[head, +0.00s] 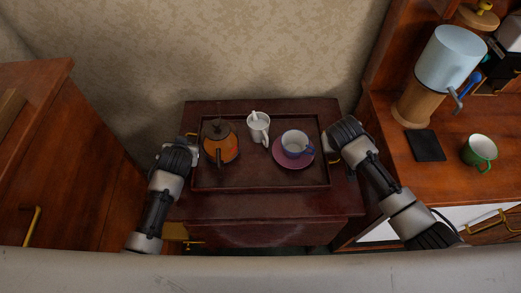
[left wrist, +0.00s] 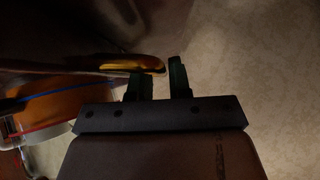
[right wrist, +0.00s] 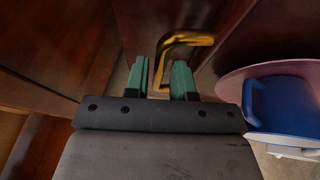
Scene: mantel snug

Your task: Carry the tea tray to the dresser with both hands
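The dark wooden tea tray (head: 250,182) rests on a small dark red stand. On it are an orange-and-black teapot (head: 221,148), a white cup (head: 259,127) with something white standing in it, and a blue-and-white cup (head: 295,142) on a pink saucer (head: 287,162). My left gripper (left wrist: 156,75) is open at the tray's left brass handle (left wrist: 125,62), whose end shows by the fingertips. Whether either finger touches a handle cannot be told. A wooden dresser (head: 405,180) stands at the right.
The dresser top holds a drink dispenser (head: 450,60), a black slab (head: 426,145) and a green-and-white mug (head: 479,151). Its front left part is bare. A wooden cabinet (head: 75,160) stands close on the left. A patterned wall (head: 240,50) is behind the stand (head: 270,208).

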